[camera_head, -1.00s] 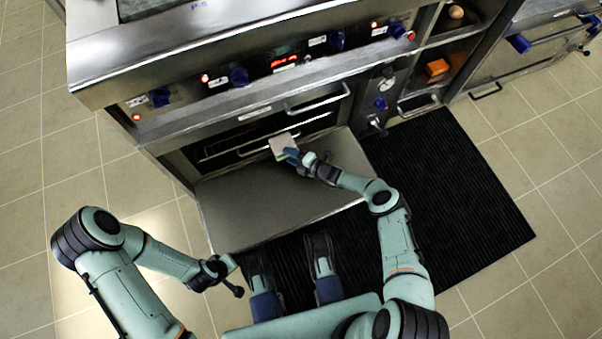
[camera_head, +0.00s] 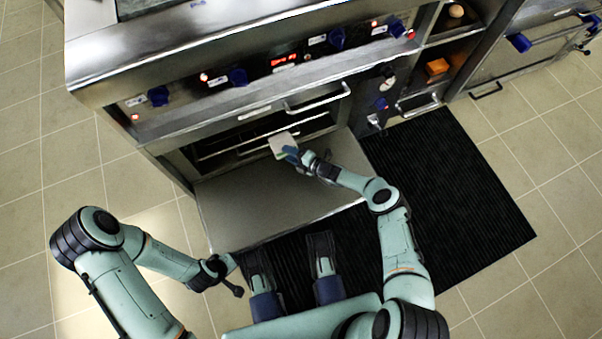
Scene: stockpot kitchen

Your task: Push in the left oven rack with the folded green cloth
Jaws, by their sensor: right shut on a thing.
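My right gripper (camera_head: 288,151) is shut on the folded cloth (camera_head: 281,142), which shows as a pale block with a little green at its lower edge. It holds the cloth at the mouth of the open oven, against or just in front of a rack's front bar (camera_head: 248,151); I cannot tell whether they touch. Part of the rack is hidden by the cloth and the oven's dark inside. The oven door (camera_head: 250,205) is folded down flat below. My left gripper (camera_head: 232,286) hangs at the lower left, away from the oven; its fingers are too small to read.
The oven's handle (camera_head: 318,101) and the knob panel (camera_head: 238,78) overhang the opening. A black ribbed mat (camera_head: 450,185) covers the floor at the right; bare tiles lie left.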

